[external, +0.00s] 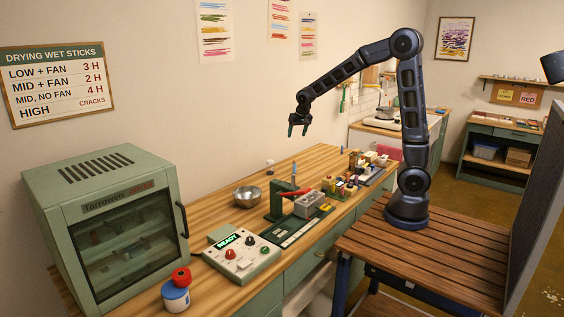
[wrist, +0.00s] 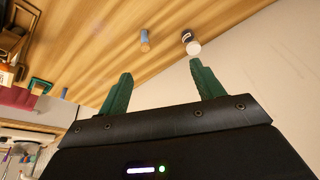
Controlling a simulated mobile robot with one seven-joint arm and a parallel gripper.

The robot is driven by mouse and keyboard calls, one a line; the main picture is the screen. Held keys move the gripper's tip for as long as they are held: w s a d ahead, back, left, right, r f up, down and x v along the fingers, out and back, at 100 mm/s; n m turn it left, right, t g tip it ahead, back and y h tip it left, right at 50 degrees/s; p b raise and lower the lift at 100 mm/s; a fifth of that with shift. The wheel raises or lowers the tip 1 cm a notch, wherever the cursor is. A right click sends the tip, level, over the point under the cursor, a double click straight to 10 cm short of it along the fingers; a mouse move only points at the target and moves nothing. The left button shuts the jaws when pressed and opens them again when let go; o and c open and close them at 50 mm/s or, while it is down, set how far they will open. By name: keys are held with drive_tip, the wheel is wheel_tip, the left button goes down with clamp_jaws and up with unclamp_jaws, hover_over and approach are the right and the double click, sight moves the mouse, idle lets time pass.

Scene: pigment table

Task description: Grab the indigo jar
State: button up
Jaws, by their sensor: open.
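My gripper (external: 298,130) is open and empty, raised high above the back part of the workbench. In the wrist view my gripper (wrist: 160,72) shows two green fingers spread apart. Beyond the fingertips lie a small blue cylinder (wrist: 145,40) and a white-ended jar with a dark label (wrist: 191,43), both apart from the fingers. A small pale jar (external: 270,163) stands near the wall in the external view. A white jar with a blue top (external: 176,296) stands at the bench's near end, by a red-topped one (external: 181,276). I cannot tell which is indigo; no label is readable.
A green drying cabinet (external: 60,215) stands at the left, with a control box (external: 240,262) showing READY beside it. A metal bowl (external: 247,196), a green press (external: 276,205) and several small items crowd the bench (external: 215,205). Bare wood lies near the wall.

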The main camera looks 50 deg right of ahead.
drive_tip(key=m+h, duration=0.1)
drive_tip(key=m, duration=0.1)
approach(270, 166)
drive_tip(key=shift+w+d+r+x, duration=0.1)
drive_tip(key=shift+w+d+x, duration=0.1)
drive_tip(key=shift+x, duration=1.75)
drive_tip(key=shift+w+d+r+x, duration=0.1)
drive_tip(key=shift+d+x, duration=0.1)
drive_tip(key=shift+x, duration=1.75)
drive_tip(key=shift+w+d+r+x, duration=0.15)
drive_tip(key=shift+d+x, duration=0.1)
drive_tip(key=shift+x, duration=1.75)
drive_tip(key=shift+s, duration=0.1)
drive_tip(key=shift+c, duration=0.5)
drive_tip(key=c, duration=1)
